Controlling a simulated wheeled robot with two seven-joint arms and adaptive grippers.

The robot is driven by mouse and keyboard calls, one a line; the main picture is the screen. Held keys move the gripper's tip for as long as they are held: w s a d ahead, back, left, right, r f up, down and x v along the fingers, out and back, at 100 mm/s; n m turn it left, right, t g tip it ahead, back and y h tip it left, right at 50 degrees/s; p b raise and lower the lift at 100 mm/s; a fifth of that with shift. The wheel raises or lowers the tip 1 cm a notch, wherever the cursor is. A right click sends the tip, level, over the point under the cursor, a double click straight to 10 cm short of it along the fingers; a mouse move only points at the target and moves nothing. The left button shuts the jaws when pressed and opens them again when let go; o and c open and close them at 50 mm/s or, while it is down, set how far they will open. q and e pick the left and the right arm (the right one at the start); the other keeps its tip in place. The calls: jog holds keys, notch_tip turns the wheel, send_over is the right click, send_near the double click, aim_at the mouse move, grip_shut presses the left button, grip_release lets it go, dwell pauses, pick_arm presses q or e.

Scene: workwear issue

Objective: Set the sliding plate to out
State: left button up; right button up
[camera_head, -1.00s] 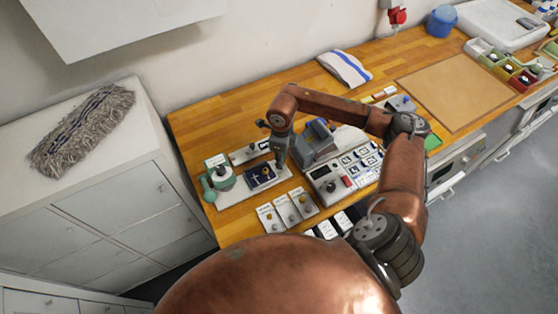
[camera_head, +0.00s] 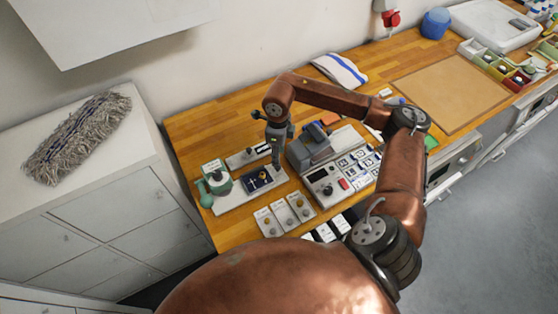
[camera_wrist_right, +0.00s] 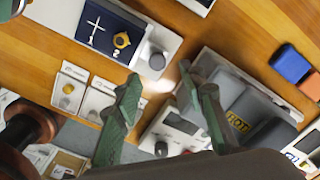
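A pale strip with a dark slot and small light parts (camera_head: 250,155) lies at the back of the left-hand board. It may be the sliding plate, but its lettering is too small to read. In front of it is a dark blue panel (camera_head: 255,180) with a yellow knob. In the wrist view this panel (camera_wrist_right: 100,30) shows a cross and the numbers 1 and 2, beside a grey round knob (camera_wrist_right: 156,61). My right gripper (camera_head: 277,163) points down over the board's right end. In the wrist view its green fingers (camera_wrist_right: 160,75) are spread and empty.
A green device (camera_head: 215,180) stands at the board's left end. A grey machine (camera_head: 312,145) and a button console (camera_head: 345,172) stand close to the right. Small switch boxes (camera_head: 285,215) line the front. A folded cloth (camera_head: 340,69) lies behind.

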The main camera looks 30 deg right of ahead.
notch_tip(320, 180, up, 6)
jog(key=shift+r, duration=0.1)
dwell(0.6)
